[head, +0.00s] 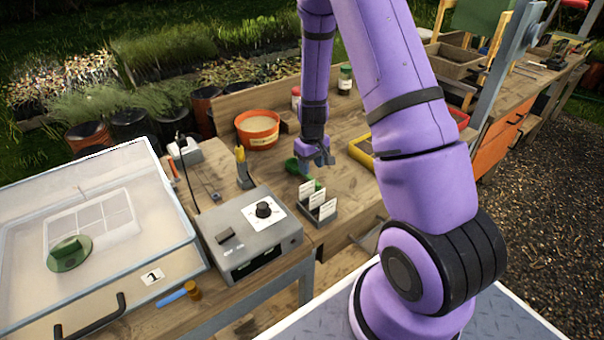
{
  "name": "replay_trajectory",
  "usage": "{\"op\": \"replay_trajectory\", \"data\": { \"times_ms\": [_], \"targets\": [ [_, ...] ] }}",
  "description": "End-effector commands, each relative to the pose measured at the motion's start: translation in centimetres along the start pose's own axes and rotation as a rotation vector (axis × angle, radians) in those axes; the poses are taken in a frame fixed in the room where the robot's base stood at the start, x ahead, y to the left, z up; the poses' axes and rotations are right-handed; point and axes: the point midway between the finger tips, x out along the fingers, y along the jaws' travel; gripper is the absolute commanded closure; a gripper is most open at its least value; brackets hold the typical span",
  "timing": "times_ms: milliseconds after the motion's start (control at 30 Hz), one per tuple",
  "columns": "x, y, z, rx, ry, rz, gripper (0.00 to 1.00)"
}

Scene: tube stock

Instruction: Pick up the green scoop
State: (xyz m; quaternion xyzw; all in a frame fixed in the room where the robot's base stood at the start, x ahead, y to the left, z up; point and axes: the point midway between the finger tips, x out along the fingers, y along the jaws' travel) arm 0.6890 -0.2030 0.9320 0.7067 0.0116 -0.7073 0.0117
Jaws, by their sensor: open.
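A green scoop (292,166) lies on the wooden bench, just left of my gripper. More green shows just below it, behind the label cards; I cannot tell whether it is part of the scoop. My gripper (323,162) points down over the bench, close to the scoop's right side, and is open. I see nothing held in it. I cannot tell whether its fingers touch the scoop.
A grey holder with white cards (317,204) stands in front of the scoop. A grey control box (246,233) is at its lower left. An orange pot (257,130) stands behind, a yellow-edged tray (361,149) to the right. A clear-lidded case (150,215) fills the left.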

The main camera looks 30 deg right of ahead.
Motion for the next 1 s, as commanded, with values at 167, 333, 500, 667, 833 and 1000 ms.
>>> {"op": "replay_trajectory", "data": {
  "times_ms": [167,333,500,667,833,1000],
  "targets": [
    [1.0,-0.1,0.0,-0.001,-0.001,-0.001,0.53],
    [3.3,-0.3,-0.1,-0.001,-0.002,-0.001,0.53],
    [5.0,-0.2,-0.2,0.0,0.0,0.0,0.53],
    [5.6,-0.3,-0.2,-0.001,0.001,0.0,0.53],
    [5.5,-0.3,-0.2,-0.001,0.001,0.0,0.53],
    [5.5,-0.3,-0.2,-0.001,0.001,0.0,0.92]
  ]
}}
